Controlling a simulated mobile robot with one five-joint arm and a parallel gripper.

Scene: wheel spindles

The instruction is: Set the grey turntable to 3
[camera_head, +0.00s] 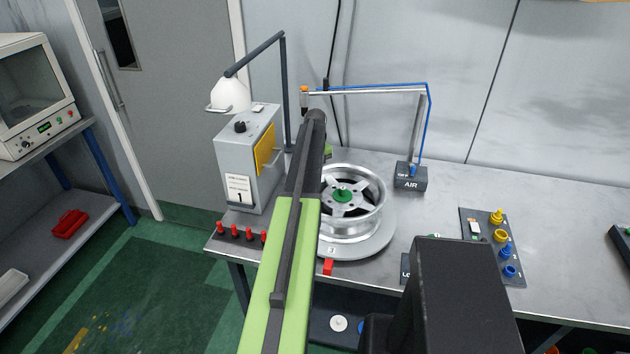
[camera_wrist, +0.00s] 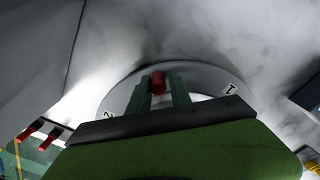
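The grey turntable (camera_head: 382,240) is a round disc on the bench, with a silver spoked wheel (camera_head: 352,212) with a green hub on top. A "3" label on its front rim stands close to a red pointer (camera_head: 328,267), almost in line with it. The wrist view shows the disc's rim (camera_wrist: 118,98) with a "2" label at left and a "1" at right. My gripper (camera_wrist: 161,80) has its two green fingers either side of an upright red peg (camera_wrist: 158,83) at the rim. I cannot tell whether they touch it. My arm hides the fingers in the head view.
A grey box (camera_head: 245,160) with a yellow panel and a lamp stands left of the turntable. An AIR stand (camera_head: 410,178) with a blue hose is behind right. Red pegs (camera_head: 242,234) line the left front. A panel of yellow and blue fittings (camera_head: 490,245) lies right.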

